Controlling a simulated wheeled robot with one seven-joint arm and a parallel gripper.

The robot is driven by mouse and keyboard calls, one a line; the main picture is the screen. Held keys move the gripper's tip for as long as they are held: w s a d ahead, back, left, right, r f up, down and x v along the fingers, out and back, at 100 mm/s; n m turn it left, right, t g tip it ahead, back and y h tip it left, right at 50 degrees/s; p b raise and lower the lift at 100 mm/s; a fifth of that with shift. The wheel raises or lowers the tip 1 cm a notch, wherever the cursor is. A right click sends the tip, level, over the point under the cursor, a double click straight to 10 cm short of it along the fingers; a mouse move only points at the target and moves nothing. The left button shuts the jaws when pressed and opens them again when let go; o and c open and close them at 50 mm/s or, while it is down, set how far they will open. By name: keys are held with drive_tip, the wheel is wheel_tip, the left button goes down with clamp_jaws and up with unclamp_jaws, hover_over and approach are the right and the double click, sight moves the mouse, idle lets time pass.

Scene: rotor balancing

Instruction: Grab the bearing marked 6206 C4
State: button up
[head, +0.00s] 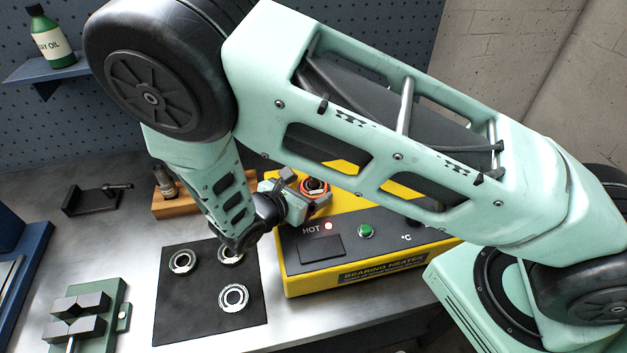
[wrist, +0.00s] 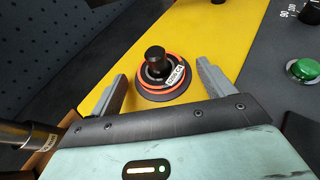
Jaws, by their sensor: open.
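A bearing with an orange-red ring (wrist: 164,84) sits around a black post (wrist: 155,62) on the yellow bearing heater (wrist: 190,30). Its small white label is too blurred to read for certain. The bearing also shows in the head view (head: 315,188), partly behind my gripper. My gripper (wrist: 162,80) is open, with one finger to each side of the bearing in the wrist view, and holds nothing. In the head view my gripper (head: 288,185) is at the heater's left end. Three more bearings lie on a black mat: left (head: 182,262), upper right (head: 230,256), lower right (head: 234,298). I cannot read their markings.
The heater's front panel (head: 340,245) has a lit HOT lamp (head: 329,226) and a green button (head: 366,231). A wooden block (head: 172,206) with a metal tool stands behind the black mat (head: 180,320). A green vise-like fixture (head: 85,315) is at front left.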

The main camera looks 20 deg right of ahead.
drive_tip(key=shift+w+d+f, duration=0.1)
drive_tip(key=shift+w+d, duration=0.05)
drive_tip(key=shift+d, duration=0.1)
drive_tip(key=c, duration=1.2)
